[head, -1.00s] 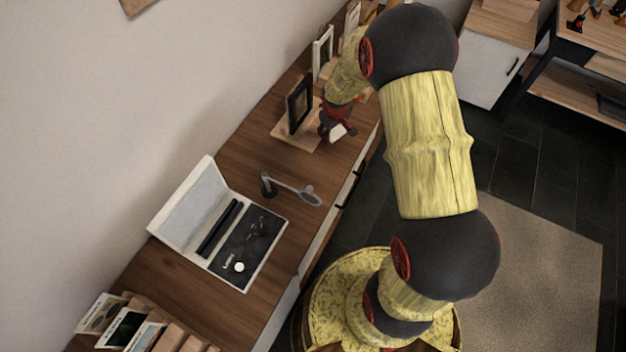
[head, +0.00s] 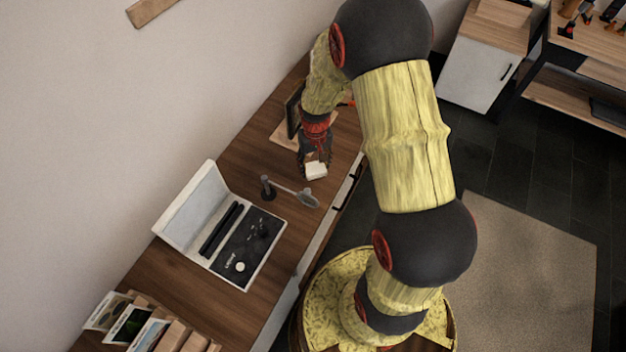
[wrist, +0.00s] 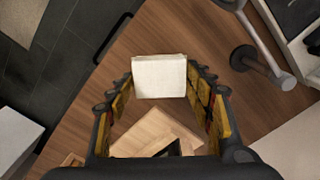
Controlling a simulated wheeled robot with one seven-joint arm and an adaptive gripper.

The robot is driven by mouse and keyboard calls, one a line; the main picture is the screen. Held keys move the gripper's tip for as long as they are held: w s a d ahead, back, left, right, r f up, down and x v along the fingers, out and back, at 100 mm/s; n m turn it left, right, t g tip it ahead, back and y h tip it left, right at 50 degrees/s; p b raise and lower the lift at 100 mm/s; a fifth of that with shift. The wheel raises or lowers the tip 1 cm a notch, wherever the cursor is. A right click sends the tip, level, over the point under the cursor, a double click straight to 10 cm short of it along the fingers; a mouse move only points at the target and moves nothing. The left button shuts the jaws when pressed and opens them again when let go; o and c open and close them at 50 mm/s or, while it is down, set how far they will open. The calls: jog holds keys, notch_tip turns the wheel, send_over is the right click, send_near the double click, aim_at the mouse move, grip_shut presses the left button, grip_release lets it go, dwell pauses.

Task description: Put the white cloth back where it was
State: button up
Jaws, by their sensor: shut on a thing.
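The white cloth (head: 316,170) is a small folded block at the tip of my gripper (head: 315,160). It also shows in the wrist view (wrist: 159,76), between the two fingers near their tips. My gripper is shut on the cloth and holds it over the wooden desk (head: 240,150), between the framed picture's board and the small grey stand. An open white case (head: 245,245) with black foam, two black bars and small pieces inside stands on the desk. A small round white piece (head: 240,267) lies in it.
The grey stand with a round ring (head: 306,198) is close to the cloth, toward the case. A dark picture frame on a wooden board (head: 281,134) is partly behind my arm. Several picture cards in wooden holders (head: 130,325) stand at the near end.

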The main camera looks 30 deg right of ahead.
notch_tip(320, 180, down, 8)
jog(key=shift+w+r+b, duration=0.1)
jog(key=shift+r+b, duration=0.05)
jog(key=shift+b, duration=0.5)
jog(key=shift+r, duration=0.1)
jog(key=o, duration=1)
